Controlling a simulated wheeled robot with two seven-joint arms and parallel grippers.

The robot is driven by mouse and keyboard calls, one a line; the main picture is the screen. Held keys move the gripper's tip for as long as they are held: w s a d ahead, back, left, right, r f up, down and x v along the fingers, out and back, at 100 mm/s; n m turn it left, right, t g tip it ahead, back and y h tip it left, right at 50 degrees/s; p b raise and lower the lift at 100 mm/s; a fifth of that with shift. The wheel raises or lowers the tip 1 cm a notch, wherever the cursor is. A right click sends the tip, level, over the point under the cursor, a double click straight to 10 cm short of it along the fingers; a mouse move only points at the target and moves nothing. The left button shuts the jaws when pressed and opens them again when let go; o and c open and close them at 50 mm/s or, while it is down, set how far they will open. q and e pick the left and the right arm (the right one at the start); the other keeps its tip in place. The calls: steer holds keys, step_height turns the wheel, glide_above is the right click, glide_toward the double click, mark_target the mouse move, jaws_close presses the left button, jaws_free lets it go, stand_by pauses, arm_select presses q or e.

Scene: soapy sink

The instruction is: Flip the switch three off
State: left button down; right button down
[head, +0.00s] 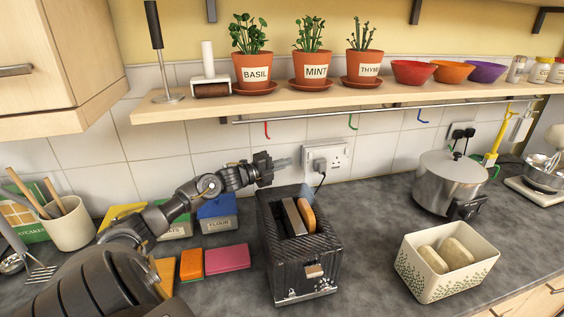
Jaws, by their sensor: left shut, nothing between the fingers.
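A white wall socket plate (339,156) with small switches is on the tiles behind the toaster; a plug with a dark cord sits in its left part. A second wall socket (461,134) with black plugs is further right, above the pot. I cannot tell which switch is number three, nor the on/off positions. My left gripper (284,162) is shut and empty, just left of the nearer plate, its fingertips pointing right towards it. A gap seems to remain between fingertips and plate. My right gripper is not in view.
A black toaster (303,262) with bread stands below the socket. A lidded pot (447,182) and a patterned bin with loaves (420,273) are right. A rail with hooks (390,109) runs under the shelf (190,112). A blue flour box (217,213) stands under my left arm.

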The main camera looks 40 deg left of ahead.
arm_select(q)
steer(key=shift+s+a, duration=0.3)
steer(key=shift+s, duration=0.2)
